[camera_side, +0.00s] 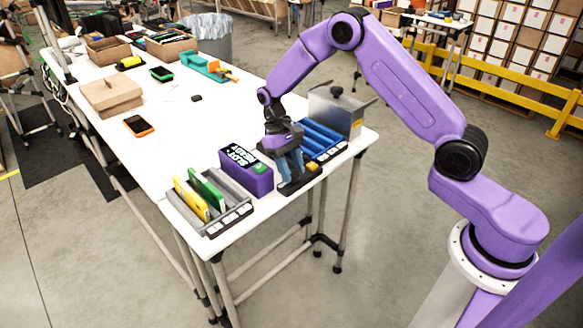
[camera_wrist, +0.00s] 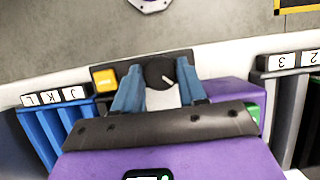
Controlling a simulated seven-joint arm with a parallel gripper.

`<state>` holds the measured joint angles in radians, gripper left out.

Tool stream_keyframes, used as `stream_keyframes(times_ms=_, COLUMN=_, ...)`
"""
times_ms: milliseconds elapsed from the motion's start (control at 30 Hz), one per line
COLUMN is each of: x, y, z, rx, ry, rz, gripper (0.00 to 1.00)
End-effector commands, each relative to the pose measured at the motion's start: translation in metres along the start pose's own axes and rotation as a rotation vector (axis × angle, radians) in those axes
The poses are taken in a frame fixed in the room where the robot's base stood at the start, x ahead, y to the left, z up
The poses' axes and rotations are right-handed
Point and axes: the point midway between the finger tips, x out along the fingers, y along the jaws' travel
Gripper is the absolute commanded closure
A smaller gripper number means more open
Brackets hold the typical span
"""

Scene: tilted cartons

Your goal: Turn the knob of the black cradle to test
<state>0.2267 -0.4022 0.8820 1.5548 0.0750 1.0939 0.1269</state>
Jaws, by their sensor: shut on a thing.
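The black cradle (camera_side: 287,188) stands near the front edge of the white table, between a purple box and a blue rack. In the wrist view the cradle (camera_wrist: 185,60) carries a round black knob (camera_wrist: 160,73) with a white pointer line and an orange button (camera_wrist: 104,80) beside it. The pointer slants toward the lower right of that view. My gripper (camera_wrist: 163,78) points down at the cradle, its blue fingers shut on the knob's two sides. No test mark is readable.
The purple box (camera_side: 250,182) stands close on the left, beyond it a grey rack (camera_side: 232,217) with yellow and green cards. The blue rack (camera_side: 322,140) and a metal bin (camera_side: 335,110) stand behind to the right.

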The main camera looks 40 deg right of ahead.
Motion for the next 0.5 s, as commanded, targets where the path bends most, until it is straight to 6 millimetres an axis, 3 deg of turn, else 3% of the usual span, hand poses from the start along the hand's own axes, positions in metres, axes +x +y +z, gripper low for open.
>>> stream_keyframes(times_ms=200, x=-0.0011, y=0.0003, z=-0.0004, rx=0.001, ry=0.003, rz=0.0, gripper=0.89)
stream_keyframes(times_ms=233, x=-0.0011, y=0.0003, z=-0.0004, rx=0.001, ry=0.003, rz=-0.001, gripper=0.53)
stream_keyframes(times_ms=300, x=-0.001, y=0.0002, z=-0.0004, rx=0.001, ry=0.002, rz=0.0, gripper=0.33)
stream_keyframes(times_ms=500, x=-0.0004, y=-0.001, z=-0.0003, rx=0.0, ry=0.002, rz=-0.001, gripper=0.33)
